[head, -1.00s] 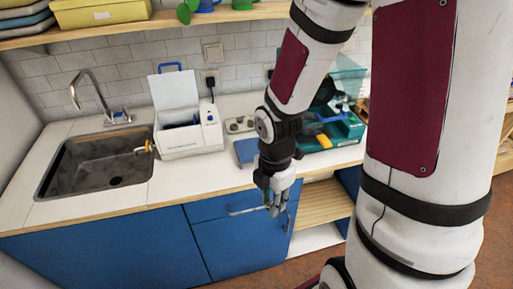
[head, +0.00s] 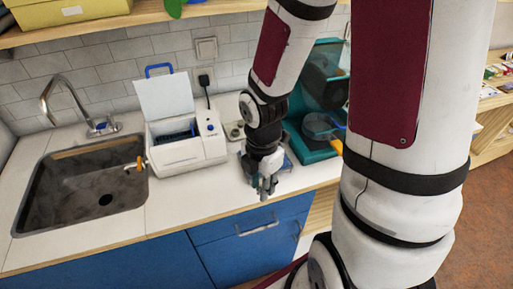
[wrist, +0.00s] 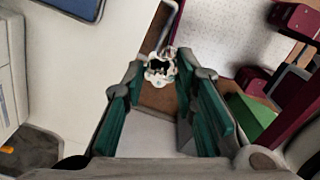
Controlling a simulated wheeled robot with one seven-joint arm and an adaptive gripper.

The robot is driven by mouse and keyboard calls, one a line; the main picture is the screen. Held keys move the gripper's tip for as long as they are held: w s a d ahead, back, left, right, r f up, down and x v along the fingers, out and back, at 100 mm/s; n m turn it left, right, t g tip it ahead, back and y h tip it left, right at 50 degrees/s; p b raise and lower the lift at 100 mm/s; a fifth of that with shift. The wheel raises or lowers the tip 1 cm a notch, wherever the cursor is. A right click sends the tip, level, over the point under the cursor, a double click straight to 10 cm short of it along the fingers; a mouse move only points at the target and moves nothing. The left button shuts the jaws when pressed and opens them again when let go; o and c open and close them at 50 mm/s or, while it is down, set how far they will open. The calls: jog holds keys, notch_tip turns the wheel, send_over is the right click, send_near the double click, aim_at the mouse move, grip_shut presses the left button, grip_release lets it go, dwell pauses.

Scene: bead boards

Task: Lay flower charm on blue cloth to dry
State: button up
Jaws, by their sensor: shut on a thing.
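The small white flower charm (wrist: 159,80) is between the tips of my gripper (wrist: 157,70) in the wrist view, and my gripper is shut on it. In the head view my gripper (head: 266,190) hangs over the front edge of the white counter, and the charm is too small to make out there. The blue cloth (wrist: 82,8) is cut off at the top left of the wrist view, apart from the charm. In the head view a bit of blue (head: 288,163) shows beside my gripper, mostly hidden by my arm.
A white machine with a raised lid (head: 190,155) stands left of my arm, beside a dark sink (head: 85,185). A teal machine (head: 312,148) stands close on the right. White counter is bare in front of the white machine. Blue drawers (head: 250,232) lie below.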

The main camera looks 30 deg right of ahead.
jog(key=w+d, duration=0.3)
jog(key=w, duration=0.1)
jog(key=w+d+f, duration=0.1)
jog(key=w+d, duration=0.2)
jog(key=w, duration=0.2)
jog(key=w+d, duration=0.3)
jog(key=w, duration=0.1)
jog(key=shift+w+d+f, duration=0.2)
jog(key=shift+w+f, duration=0.05)
jog(key=shift+f+p, duration=0.3)
jog(key=shift+f, duration=1.4)
jog(key=shift+f, duration=0.15)
jog(key=o, duration=0.9)
jog(key=shift+o, duration=0.2)
